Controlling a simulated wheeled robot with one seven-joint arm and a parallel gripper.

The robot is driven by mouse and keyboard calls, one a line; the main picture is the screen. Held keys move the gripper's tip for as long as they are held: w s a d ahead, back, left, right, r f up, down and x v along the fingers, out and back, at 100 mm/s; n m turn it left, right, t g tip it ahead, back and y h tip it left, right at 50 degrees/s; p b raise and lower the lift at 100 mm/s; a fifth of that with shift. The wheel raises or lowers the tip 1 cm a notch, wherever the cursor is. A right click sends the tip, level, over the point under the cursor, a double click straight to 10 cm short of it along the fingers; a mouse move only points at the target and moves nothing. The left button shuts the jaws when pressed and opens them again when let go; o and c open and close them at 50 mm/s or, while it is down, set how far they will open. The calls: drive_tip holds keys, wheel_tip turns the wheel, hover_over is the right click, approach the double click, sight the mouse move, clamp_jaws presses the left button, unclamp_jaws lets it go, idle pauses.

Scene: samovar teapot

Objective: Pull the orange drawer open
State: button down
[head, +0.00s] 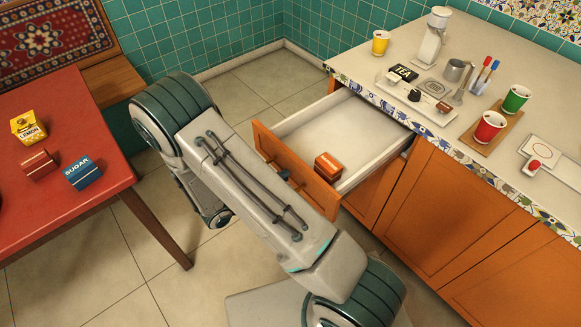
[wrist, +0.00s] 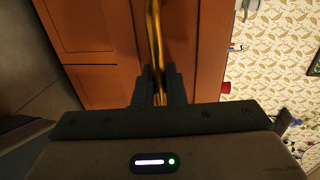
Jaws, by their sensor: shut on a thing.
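The orange drawer (head: 268,145) stands well out from the counter in the head view, its pale inside showing. A small orange-brown box (head: 328,166) lies inside near the drawer front. In the wrist view the orange front (wrist: 195,40) fills the upper middle, with a long brass handle (wrist: 153,35) across it. My gripper (wrist: 159,82) is shut on the brass handle, one dark finger on each side. In the head view my arm hides most of the gripper and the handle.
The counter (head: 400,45) above the drawer holds a tea tray, cups and a glass dispenser. A red table (head: 80,130) with a lemon box (head: 28,127), a dark red box (head: 38,165) and a blue sugar box (head: 83,173) stands left. Tiled floor shows between.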

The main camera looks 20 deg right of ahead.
drive_tip(key=shift+s+a, duration=0.1)
drive_tip(key=shift+a, duration=0.3)
drive_tip(key=c, duration=1.6)
unclamp_jaws()
drive_tip(key=shift+a, duration=0.1)
drive_tip(key=v, duration=1.3)
drive_tip(key=shift+s+a, duration=0.25)
drive_tip(key=shift+a, duration=0.05)
